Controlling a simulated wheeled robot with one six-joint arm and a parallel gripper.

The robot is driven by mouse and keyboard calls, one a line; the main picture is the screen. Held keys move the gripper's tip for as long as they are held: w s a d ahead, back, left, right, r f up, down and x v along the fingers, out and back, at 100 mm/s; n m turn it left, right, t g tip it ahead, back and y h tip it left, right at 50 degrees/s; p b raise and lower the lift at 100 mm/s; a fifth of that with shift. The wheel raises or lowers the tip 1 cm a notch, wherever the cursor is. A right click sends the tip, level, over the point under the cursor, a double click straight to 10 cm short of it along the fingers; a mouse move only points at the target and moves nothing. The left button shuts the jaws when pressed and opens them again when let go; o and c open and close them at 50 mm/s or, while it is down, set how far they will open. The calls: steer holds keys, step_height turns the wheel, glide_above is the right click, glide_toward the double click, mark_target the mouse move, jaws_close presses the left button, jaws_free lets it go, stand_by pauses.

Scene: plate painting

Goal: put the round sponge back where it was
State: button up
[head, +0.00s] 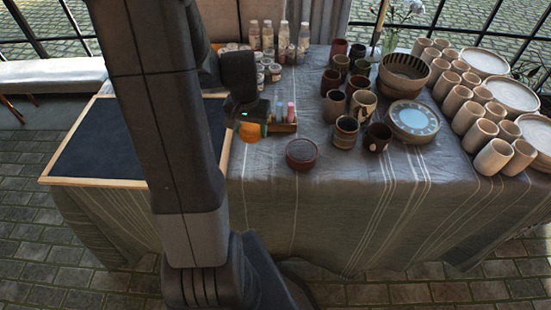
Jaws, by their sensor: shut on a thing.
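My gripper (253,117) is at the left-centre of the table, pointing down. It is shut on an orange round thing, which looks like the round sponge (250,133). The sponge is partly hidden by the gripper. Just right of it is a small wooden holder (284,128) with pinkish and pale items standing at it. The sponge overlaps the holder's left end in this view; I cannot tell whether they touch.
A dark red round dish (301,152) sits at the front. Dark cups, a striped bowl (403,77) and a blue-centred plate (413,120) stand to the right, with many pale cups beyond. Bottles (267,36) stand behind. A dark framed board (95,140) lies left, partly behind my arm.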

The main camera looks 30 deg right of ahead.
mark_target(256, 158)
steer(key=shift+s+d+f, duration=0.15)
steer(key=shift+s+d, duration=0.05)
steer(key=shift+d, duration=0.05)
step_height(256, 158, down, 10)
steer(key=shift+r, duration=0.1)
steer(key=shift+b, duration=0.35)
steer(key=shift+f, duration=0.2)
steer(key=o, duration=1)
steer(key=shift+r, duration=0.1)
steer(key=shift+c, duration=0.2)
steer(key=r, duration=0.8)
steer(key=s+a+r+p, duration=0.1)
steer(key=r, duration=0.3)
steer(key=shift+r, duration=0.1)
